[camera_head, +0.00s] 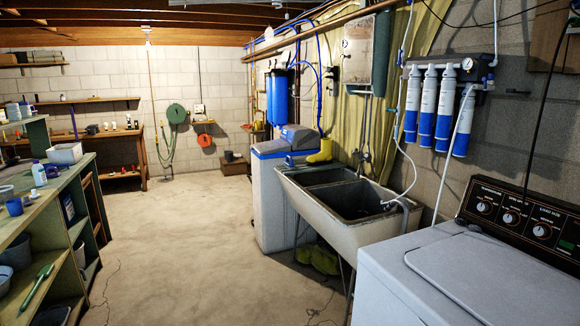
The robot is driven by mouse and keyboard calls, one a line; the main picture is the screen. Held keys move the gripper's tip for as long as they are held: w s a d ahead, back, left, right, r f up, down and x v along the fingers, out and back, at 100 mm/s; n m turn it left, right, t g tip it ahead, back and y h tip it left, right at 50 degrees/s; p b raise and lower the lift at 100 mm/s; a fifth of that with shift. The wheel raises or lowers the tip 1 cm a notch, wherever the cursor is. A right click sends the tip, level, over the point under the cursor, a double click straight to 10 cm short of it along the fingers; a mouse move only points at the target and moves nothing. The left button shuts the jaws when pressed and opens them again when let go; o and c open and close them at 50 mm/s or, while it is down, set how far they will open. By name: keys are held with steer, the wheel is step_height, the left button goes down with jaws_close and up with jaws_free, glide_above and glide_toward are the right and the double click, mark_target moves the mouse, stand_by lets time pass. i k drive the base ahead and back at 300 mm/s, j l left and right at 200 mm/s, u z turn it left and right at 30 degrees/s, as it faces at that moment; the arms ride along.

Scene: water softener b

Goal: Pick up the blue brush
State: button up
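I cannot make out a blue brush for certain. A thin upright blue item (73,122) stands at the back-left bench, too small to identify. A small blue cup-like item (14,206) sits on the green counter (22,222) at the left. A green long-handled item (38,286), perhaps a brush, leans on the shelf below that counter. My gripper is not in view.
A double utility sink (345,222) and a white washer (440,275) line the right side. A water softener (268,200) stands behind the sink. A white bottle (39,174) and a basin (65,153) are on the counter. The concrete floor (180,250) between is clear.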

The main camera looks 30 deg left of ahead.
mark_target(289, 165)
steer(key=i+j+z, duration=0.1)
steer(key=i+j, duration=0.2)
steer(key=j, duration=0.25)
steer(key=i+j+z, duration=0.1)
steer(key=i+j, duration=0.2)
steer(key=j, duration=0.3)
steer(key=i+j+z, duration=0.1)
steer(key=i+j, duration=0.2)
steer(key=j, duration=0.3)
steer(key=i+j+z, duration=0.1)
steer(key=i+j, duration=0.15)
steer(key=j, duration=0.4)
steer(key=i+j+z, duration=0.1)
steer(key=i+j, duration=0.15)
steer(key=j, duration=0.4)
steer(key=i+j+z, duration=0.1)
steer(key=j, duration=0.55)
steer(key=i+j+z, duration=0.1)
steer(key=i+j, duration=0.2)
steer(key=j, duration=0.4)
steer(key=i+j+z, duration=0.1)
steer(key=j, duration=0.6)
steer(key=u, duration=1.4)
steer(key=i+j, duration=0.2)
steer(key=i, duration=0.25)
steer(key=i+j+z, duration=0.1)
steer(key=i, duration=0.35)
steer(key=i+j, duration=0.6)
steer(key=i, duration=0.25)
steer(key=z, duration=0.05)
